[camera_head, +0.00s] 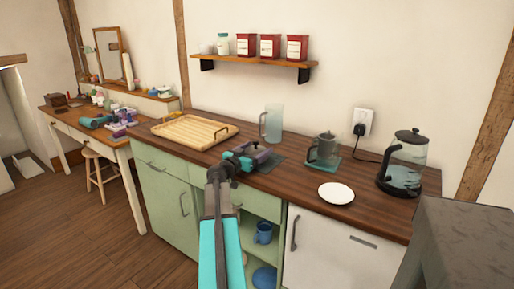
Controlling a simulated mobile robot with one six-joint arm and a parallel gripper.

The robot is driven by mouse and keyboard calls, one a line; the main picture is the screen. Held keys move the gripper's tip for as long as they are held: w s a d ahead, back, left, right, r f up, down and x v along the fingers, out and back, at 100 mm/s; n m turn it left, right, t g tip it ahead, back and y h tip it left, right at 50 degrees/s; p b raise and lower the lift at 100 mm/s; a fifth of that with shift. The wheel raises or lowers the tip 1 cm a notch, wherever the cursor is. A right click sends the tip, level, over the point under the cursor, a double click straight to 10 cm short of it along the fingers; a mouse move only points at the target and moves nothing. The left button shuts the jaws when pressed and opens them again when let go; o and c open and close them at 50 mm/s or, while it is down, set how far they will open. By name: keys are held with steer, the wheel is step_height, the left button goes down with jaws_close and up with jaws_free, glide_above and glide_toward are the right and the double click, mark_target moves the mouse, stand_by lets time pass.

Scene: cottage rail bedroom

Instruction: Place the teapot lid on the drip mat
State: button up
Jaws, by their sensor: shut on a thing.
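My gripper (250,156) is over the middle of the counter, at or just above a dark grey flat mat (271,163), which looks like the drip mat. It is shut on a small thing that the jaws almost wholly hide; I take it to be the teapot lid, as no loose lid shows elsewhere. I cannot tell whether the held thing touches the mat. A smoky glass pot (323,150) with a handle, perhaps the teapot, stands upright on a teal base to the right of the mat.
A wooden tray (195,132) lies left of my gripper. A tall frosted jug (271,123) stands behind the mat. A white saucer (336,193) and a glass kettle (404,160) are to the right. A shelf (255,61) with tins hangs above.

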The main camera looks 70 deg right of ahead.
steer(key=shift+s+d+r, duration=0.15)
steer(key=shift+d+r, duration=0.05)
steer(key=shift+d, duration=0.55)
steer(key=shift+s+a+p, duration=0.1)
steer(key=shift+a+p, duration=0.1)
steer(key=shift+p, duration=0.35)
steer(key=shift+f+p, duration=0.2)
steer(key=shift+p, duration=0.1)
steer(key=shift+a+f, duration=0.1)
steer(key=shift+f+b, duration=0.15)
steer(key=shift+b, duration=0.15)
steer(key=o, duration=1)
steer(key=shift+o, duration=0.2)
steer(key=shift+r+p, duration=0.25)
steer(key=shift+p, duration=0.1)
